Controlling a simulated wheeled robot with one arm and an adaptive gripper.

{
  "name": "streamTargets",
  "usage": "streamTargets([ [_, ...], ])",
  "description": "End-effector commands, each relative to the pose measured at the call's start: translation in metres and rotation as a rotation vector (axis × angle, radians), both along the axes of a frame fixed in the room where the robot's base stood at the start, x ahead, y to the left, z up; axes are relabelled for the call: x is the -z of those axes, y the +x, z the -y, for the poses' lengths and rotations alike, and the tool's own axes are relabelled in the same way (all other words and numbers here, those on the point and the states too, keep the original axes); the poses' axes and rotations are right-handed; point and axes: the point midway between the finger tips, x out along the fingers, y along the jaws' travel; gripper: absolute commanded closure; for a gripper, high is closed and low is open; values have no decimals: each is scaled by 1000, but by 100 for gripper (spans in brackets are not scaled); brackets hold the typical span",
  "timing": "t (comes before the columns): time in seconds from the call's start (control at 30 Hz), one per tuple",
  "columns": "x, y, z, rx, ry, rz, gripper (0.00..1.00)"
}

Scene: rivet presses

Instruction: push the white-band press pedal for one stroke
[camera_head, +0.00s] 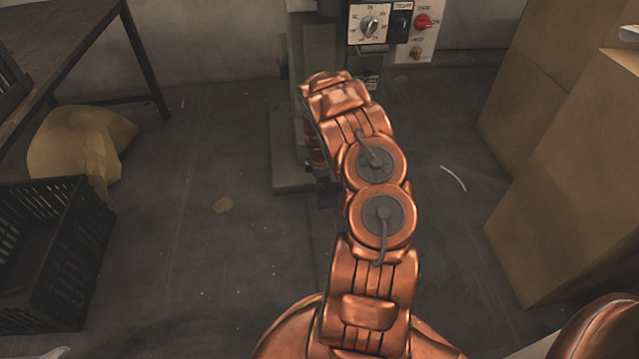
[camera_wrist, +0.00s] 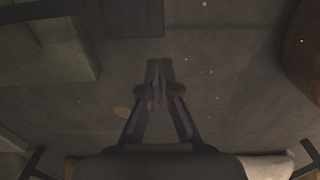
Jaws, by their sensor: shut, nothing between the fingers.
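A green press (camera_head: 293,165) stands at the back centre in the head view, its column and base partly hidden behind my copper arm. No white band shows on it. In the wrist view, a pale block that looks like the press base (camera_wrist: 60,65) is at the upper left. A dark flat plate (camera_wrist: 136,20), which looks like the pedal, is at the top edge, partly cut off. My gripper (camera_wrist: 158,66) is shut and empty, its tips just below the plate in the picture. I cannot tell its height or whether they touch. The arm hides most of the gripper in the head view.
A control panel (camera_head: 395,28) with a dial and red knob is on the press. Cardboard boxes (camera_head: 555,150) stand at the right. A black crate (camera_head: 45,250), a tan sack (camera_head: 80,145) and a table (camera_head: 60,45) are at the left. The floor between is mostly clear.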

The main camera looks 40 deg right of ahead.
Motion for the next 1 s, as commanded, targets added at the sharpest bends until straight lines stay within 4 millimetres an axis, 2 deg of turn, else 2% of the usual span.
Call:
streamTargets([
  [0.03,13,-1,0,0,2,-1,100],
  [0.3,61,-1,-1,1,3,0,100],
  [0.5,85,1,0,0,0,2,100],
  [0.7,95,0,0,1,0,2,100],
  [1.0,95,0,0,0,-1,2,100],
])
